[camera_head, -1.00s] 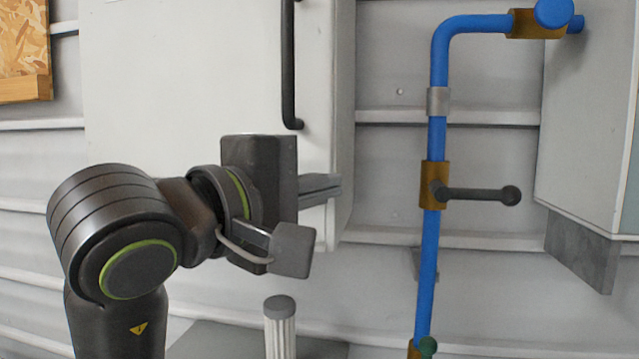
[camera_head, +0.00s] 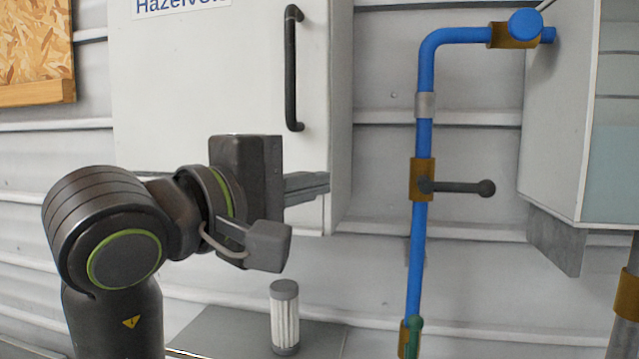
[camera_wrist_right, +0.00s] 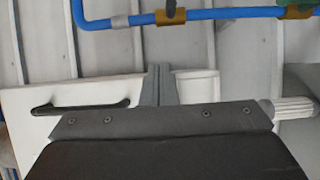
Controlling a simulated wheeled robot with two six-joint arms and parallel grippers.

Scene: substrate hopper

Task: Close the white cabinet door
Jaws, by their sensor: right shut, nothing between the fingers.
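The white cabinet door (camera_head: 225,85) fills the left-centre of the head view, with a black vertical bar handle (camera_head: 291,70) near its right edge. The panel (camera_wrist_right: 25,100) and handle (camera_wrist_right: 80,107) also show in the right wrist view. My right gripper (camera_head: 322,183) is shut and empty. Its fingers overlap the door's lower right corner, below the handle; I cannot tell whether they touch it. The fingers also show in the wrist view (camera_wrist_right: 158,82), crossing the panel's edge. My arm hides part of the door's lower area. How far the door stands open is unclear. My left gripper is not in view.
A blue pipe (camera_head: 418,260) with a lever (camera_head: 460,187) runs down right of the cabinet. Another light cabinet (camera_head: 555,130) stands at far right. A pleated white cylinder (camera_head: 285,320) stands on a grey surface (camera_head: 325,340) below. A chipboard panel (camera_head: 35,45) hangs at upper left.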

